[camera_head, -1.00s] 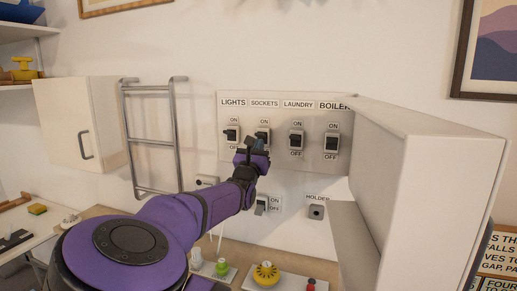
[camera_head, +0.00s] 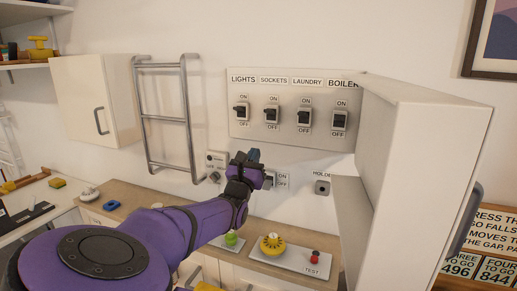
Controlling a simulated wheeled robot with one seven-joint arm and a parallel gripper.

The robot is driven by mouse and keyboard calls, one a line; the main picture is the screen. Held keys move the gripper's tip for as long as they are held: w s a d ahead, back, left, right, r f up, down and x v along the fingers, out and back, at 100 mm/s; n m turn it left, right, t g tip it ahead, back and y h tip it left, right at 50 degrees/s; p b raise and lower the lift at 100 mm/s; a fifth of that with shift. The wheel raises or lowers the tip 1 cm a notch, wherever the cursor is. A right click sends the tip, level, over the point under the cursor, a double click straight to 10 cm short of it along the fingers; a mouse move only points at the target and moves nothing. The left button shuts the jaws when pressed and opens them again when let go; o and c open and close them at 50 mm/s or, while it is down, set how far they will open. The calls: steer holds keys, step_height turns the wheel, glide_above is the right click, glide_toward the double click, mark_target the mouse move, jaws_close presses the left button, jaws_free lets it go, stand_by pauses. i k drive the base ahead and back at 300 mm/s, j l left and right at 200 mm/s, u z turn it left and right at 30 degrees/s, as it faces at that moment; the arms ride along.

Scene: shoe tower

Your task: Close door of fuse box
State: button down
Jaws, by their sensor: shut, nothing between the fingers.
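The fuse box panel (camera_head: 255,131) is on the wall, with switches labelled LIGHTS, SOCKETS, LAUNDRY and BOILER. Its white door (camera_head: 440,165) stands wide open on the right, swung out towards me, and hides the panel's right end. A dark handle (camera_head: 462,222) shows on the door's outer right side. My gripper (camera_head: 252,155) is shut and empty. In the picture it is just below the panel and left of the door, apart from the door.
A metal rack (camera_head: 188,118) and a white cabinet (camera_head: 95,98) are on the wall to the left. A sign (camera_head: 492,240) stands at right.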

mark_target(415, 201)
steer(key=k+j, duration=0.1)
steer(key=j, duration=0.25)
steer(key=k+j, duration=0.1)
steer(key=j, duration=0.6)
steer(key=k+j, duration=0.15)
steer(key=j, duration=0.2)
